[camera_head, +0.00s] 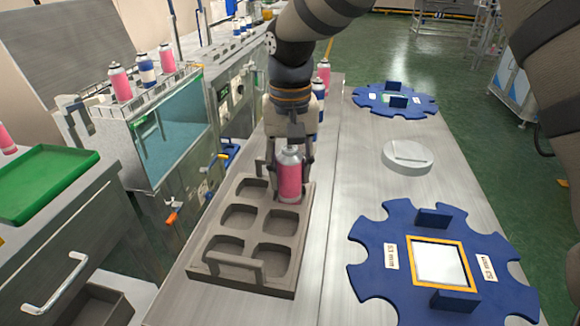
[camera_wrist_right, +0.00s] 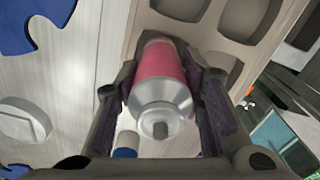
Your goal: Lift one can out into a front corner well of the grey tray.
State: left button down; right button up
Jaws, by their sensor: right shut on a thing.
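The grey tray (camera_head: 272,277) lies on the metal bench, with wells in two columns and a raised handle at its front. My right gripper (camera_head: 290,165) points down over its back right part, shut on a pink can (camera_head: 290,181) with a silver top. The can is upright at the back right well; I cannot tell whether its base touches the well floor. In the right wrist view the pink can (camera_wrist_right: 160,78) sits between both fingers (camera_wrist_right: 165,100). The front wells look empty. My left gripper is not in view.
Behind my gripper stand a pink can (camera_head: 323,72) and a blue can (camera_head: 319,92). A blue notched plate (camera_head: 380,262) lies right of the tray, another (camera_head: 367,98) farther back, with a grey disc (camera_head: 407,157) between. Several cans stand on the machine at left.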

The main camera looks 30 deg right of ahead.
jog(key=shift+f, duration=0.15)
jog(key=o, duration=1.2)
notch_tip(320, 180, up, 12)
jog(key=shift+r, duration=0.1)
